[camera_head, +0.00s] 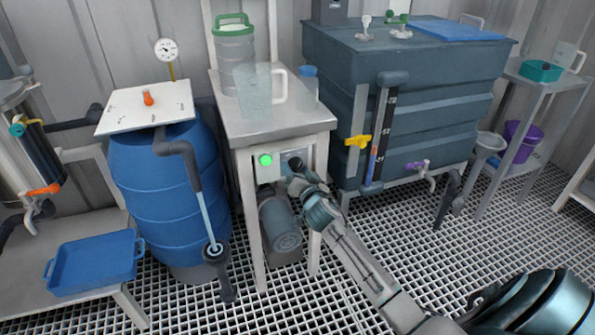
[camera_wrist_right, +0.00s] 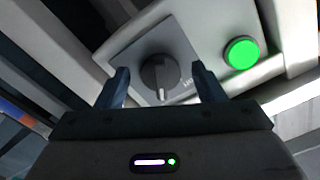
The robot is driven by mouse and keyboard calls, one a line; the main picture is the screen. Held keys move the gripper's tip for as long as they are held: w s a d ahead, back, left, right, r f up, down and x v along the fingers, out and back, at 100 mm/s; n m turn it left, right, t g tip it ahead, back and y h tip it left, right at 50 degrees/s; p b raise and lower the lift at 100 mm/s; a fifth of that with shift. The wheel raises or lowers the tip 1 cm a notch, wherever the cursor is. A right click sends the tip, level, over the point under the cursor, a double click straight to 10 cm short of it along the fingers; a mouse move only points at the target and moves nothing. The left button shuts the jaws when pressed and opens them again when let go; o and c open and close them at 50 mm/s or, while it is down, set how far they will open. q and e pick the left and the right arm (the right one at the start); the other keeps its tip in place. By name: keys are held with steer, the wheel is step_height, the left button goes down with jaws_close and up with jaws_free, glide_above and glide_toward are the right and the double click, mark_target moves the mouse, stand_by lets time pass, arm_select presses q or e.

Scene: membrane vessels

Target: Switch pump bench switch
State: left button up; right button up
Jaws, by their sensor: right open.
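The pump bench switch (camera_wrist_right: 161,77) is a dark grey rotary knob on a grey plate, with a light pointer line. In the right wrist view it sits between the two fingers of my right gripper (camera_wrist_right: 163,88), which is open around it. I cannot tell whether the fingers touch the knob. In the head view the switch (camera_head: 294,160) is on the front panel of the metal bench (camera_head: 277,127), and my right gripper (camera_head: 296,177) is right at it, partly hiding it. A round green light (camera_wrist_right: 241,52) glows beside the switch; it also shows in the head view (camera_head: 265,160). My left gripper is out of view.
A pump (camera_head: 283,228) sits under the bench. A blue barrel (camera_head: 165,200) with a white lid stands left of it, and a large grey tank (camera_head: 430,80) stands right. A clear jug (camera_head: 253,92) is on the bench top. The grated floor in front is mostly clear.

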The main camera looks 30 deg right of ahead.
steer(key=c, duration=1)
steer(key=shift+o, duration=0.2)
